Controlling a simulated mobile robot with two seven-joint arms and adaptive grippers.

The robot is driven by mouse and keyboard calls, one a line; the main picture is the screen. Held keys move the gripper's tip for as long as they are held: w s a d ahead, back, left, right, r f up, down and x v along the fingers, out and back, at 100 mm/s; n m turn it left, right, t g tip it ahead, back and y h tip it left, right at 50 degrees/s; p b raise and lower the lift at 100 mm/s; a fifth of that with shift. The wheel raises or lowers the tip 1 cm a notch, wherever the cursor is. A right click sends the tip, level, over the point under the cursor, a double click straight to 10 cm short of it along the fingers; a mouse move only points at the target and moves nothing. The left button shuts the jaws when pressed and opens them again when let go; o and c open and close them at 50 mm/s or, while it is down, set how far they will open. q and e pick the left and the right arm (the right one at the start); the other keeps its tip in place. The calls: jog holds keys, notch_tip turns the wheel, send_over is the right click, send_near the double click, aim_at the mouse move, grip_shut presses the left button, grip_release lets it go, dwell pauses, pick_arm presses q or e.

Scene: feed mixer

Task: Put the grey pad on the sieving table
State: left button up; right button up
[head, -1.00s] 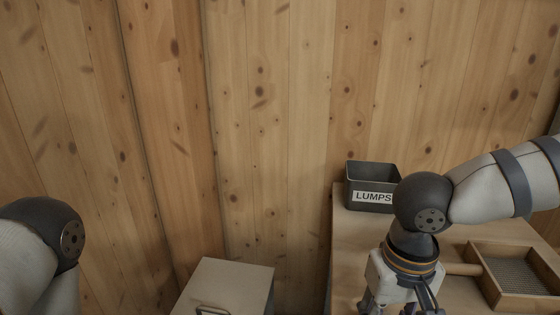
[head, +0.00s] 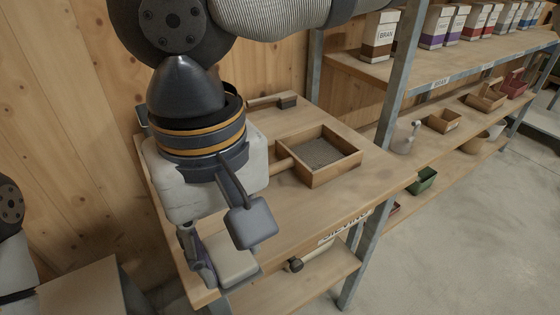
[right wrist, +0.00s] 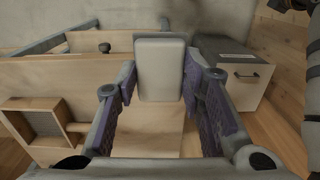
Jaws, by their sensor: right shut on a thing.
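The grey pad (head: 232,259) is a pale, flat rounded block. My right gripper (head: 226,250) is shut on it, with a finger on each side; the pad also shows between the fingers in the right wrist view (right wrist: 161,66). The sieving table (head: 290,212) is a wooden table with a SIEVING label on its front edge. The pad appears over the table's near left corner in the head view; whether it touches the top I cannot tell. My left gripper is out of view; only part of the left arm shows at the left edge.
A wooden sieve (head: 322,172) with a handle lies on the table, and a brush (head: 287,102) lies behind it. A metal shelf post (head: 398,90) and shelves with boxes stand on the right. A pale cabinet (head: 85,288) is at lower left. The table front right of the pad is clear.

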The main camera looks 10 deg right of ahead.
jog(key=w+f, duration=0.3)
jog(key=w, duration=0.1)
jog(key=w+f+b, duration=0.1)
jog(key=w+f, duration=0.2)
jog(key=w, duration=0.1)
jog(key=w+f+b, duration=0.1)
jog(key=w+f, duration=0.2)
jog(key=w, duration=0.2)
jog(key=shift+a, duration=0.25)
jog(key=shift+w+f, duration=0.25)
jog(key=shift+f, duration=0.85)
jog(key=shift+w+f, duration=0.2)
jog(key=shift+f, duration=0.85)
jog(key=o, duration=1)
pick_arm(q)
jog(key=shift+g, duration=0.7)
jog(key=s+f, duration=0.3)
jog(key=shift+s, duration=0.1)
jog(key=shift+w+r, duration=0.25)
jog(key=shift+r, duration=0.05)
pick_arm(e)
notch_tip(320, 180, up, 12)
jog(key=shift+r, duration=0.15)
